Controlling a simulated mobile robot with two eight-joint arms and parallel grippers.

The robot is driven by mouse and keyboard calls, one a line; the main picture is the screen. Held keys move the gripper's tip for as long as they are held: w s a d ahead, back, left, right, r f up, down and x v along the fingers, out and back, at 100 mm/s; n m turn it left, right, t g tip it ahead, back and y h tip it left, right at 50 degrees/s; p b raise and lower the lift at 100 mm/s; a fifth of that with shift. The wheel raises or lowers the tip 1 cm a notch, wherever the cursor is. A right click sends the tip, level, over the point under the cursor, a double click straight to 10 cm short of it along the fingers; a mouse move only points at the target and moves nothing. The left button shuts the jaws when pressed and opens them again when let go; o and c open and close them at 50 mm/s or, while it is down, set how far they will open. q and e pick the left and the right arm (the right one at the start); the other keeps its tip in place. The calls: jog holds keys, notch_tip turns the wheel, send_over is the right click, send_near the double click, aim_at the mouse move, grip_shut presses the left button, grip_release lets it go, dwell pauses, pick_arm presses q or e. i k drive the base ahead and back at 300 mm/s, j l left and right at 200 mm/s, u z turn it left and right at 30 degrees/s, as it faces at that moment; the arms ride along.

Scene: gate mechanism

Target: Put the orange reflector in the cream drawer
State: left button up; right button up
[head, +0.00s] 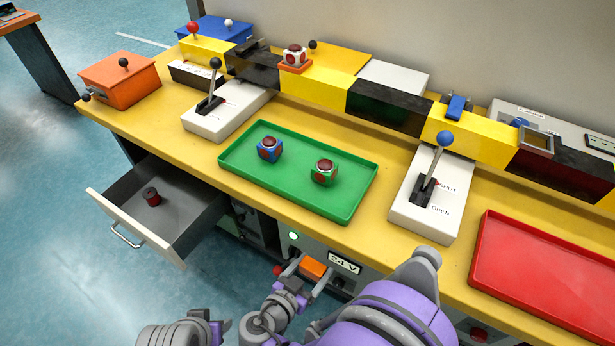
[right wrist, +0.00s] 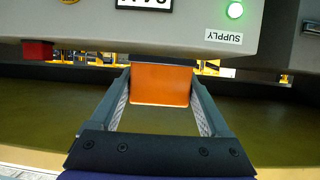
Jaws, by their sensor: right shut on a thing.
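The orange reflector (head: 313,267) is a small flat orange block in front of the bench's lower cabinet. My right gripper (head: 306,270) is shut on it. In the right wrist view the reflector (right wrist: 160,85) sits between the fingertips, with a finger against each side. The cream drawer (head: 133,229) is pulled open at the left, below the bench top. Its grey inside holds a dark red spool (head: 152,196). The right gripper is right of the drawer, apart from it.
A grey cabinet with a lit green lamp (head: 293,236) and a "24 V" label (head: 344,263) is close to the right gripper. The bench top above carries a green tray (head: 345,208), lever boxes and a red tray (head: 540,278). Open floor lies left of the drawer.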

aim_at(168, 213)
jog(key=k+j, duration=0.8)
jog(key=j, duration=0.1)
